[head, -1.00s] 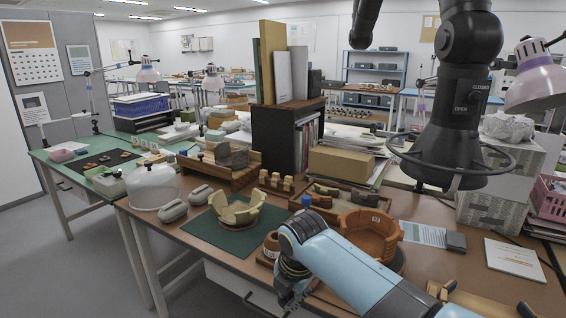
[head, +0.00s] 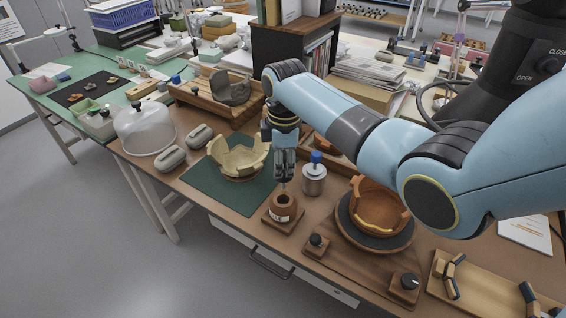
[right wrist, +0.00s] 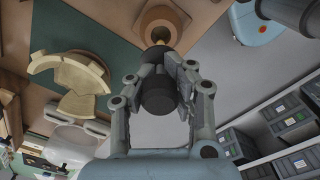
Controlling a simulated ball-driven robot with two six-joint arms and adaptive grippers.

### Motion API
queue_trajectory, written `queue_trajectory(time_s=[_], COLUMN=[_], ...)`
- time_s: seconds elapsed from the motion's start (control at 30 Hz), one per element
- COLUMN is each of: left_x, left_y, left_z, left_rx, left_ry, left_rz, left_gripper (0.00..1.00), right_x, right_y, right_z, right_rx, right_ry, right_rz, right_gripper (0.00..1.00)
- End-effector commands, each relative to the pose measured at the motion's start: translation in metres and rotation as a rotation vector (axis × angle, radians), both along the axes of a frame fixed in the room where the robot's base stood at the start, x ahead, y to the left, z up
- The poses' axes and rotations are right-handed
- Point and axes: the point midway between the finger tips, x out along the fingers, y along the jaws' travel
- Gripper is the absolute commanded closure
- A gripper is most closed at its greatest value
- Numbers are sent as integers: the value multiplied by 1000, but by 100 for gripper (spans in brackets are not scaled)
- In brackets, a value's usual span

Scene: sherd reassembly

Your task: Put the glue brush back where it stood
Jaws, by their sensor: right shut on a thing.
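My right gripper (head: 284,172) is shut on the dark handle of the glue brush (right wrist: 157,96), directly above the brown glue pot (head: 283,212). My left gripper is not in view.
A cream, partly assembled bowl (head: 240,158) rests on the green mat (head: 215,190) to the left. An orange-brown vessel (head: 378,208) sits on a dark turntable (head: 350,232) to the right.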

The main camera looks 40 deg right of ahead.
Motion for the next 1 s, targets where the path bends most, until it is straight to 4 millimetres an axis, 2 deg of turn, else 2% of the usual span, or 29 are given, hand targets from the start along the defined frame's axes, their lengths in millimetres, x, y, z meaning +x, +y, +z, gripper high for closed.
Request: queue_trajectory(time_s=[0.2, 0.3, 0.7, 1.0], left_x=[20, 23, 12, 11], left_y=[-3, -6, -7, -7], left_z=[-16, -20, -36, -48], left_rx=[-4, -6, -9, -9], left_ry=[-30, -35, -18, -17], left_rz=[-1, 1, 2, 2], left_gripper=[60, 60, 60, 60], right_x=[0, 0, 0, 0], right_y=[0, 0, 0, 0], right_z=[-16, -22, -48, -67], right_rx=[0, 0, -1, -1], right_ry=[0, 0, -1, -1], right_rz=[1, 1, 1, 1], right_gripper=[100, 100, 100, 100])
